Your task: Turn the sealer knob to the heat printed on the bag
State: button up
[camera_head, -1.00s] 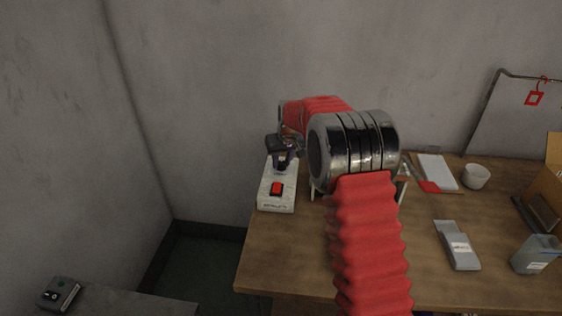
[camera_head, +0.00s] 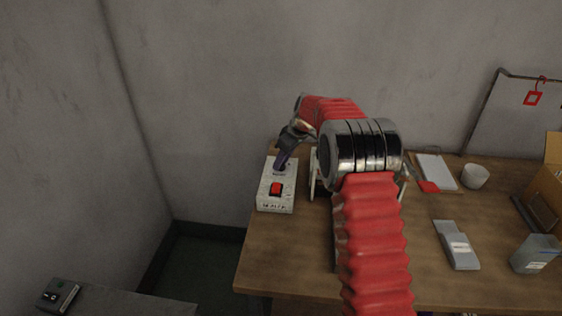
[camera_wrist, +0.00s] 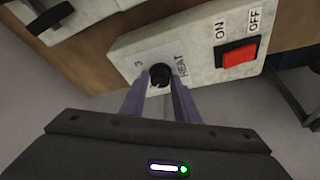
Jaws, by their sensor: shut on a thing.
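The sealer's control box (camera_head: 276,203) stands at the left end of the table, pale speckled, with a red ON/OFF switch (camera_head: 276,188). In the wrist view the box (camera_wrist: 130,45) carries the black heat knob (camera_wrist: 160,74), beside the word HEAT and a visible 3. My gripper (camera_wrist: 160,80) is shut on the knob, one purple finger on each side. In the head view my gripper (camera_head: 281,166) reaches down to the back part of the box. The knob's pointer and the other dial numbers are hidden. A grey bag (camera_head: 458,246) with a pale label lies mid-table; its print is too small to read.
A grey container (camera_head: 535,255), a white cup (camera_head: 475,176), a cardboard box (camera_head: 546,190) and a white pad (camera_head: 437,172) are on the right of the table. A red tag (camera_head: 533,98) hangs at the back right. My arm covers the table's middle.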

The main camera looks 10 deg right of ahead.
jog(key=shift+d+n, duration=0.1)
jog(key=shift+n, duration=0.5)
jog(key=shift+y, duration=0.3)
jog(key=o, duration=1)
jog(key=shift+r, duration=0.1)
jog(key=v, duration=1.3)
jog(key=shift+w+r, duration=0.1)
jog(key=shift+r, duration=0.15)
jog(key=shift+r, duration=0.1)
